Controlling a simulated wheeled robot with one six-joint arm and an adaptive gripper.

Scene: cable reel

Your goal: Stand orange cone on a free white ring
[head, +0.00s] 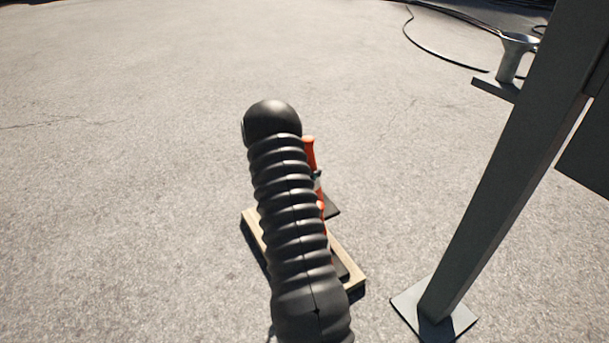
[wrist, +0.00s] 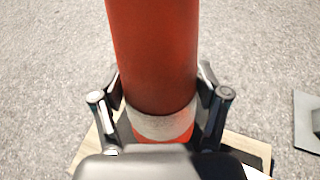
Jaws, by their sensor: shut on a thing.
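In the wrist view, the orange cone (wrist: 152,55) fills the middle, with a pale band (wrist: 162,125) around it. My gripper (wrist: 160,95) is shut on the cone, with a finger on each side near the band. In the head view, only slivers of the orange cone (head: 310,152) show at the right edge of my black ribbed arm, which hides my gripper. A dark flat base piece (head: 332,207) shows beside it. I cannot make out a white ring in either view.
A wooden board (head: 353,279) lies under and behind my arm; it also shows in the wrist view (wrist: 88,153). A grey post on a foot plate (head: 405,305) stands at the right, with a metal funnel-like piece (head: 517,45) behind. A black cable lies far right. Left pavement is clear.

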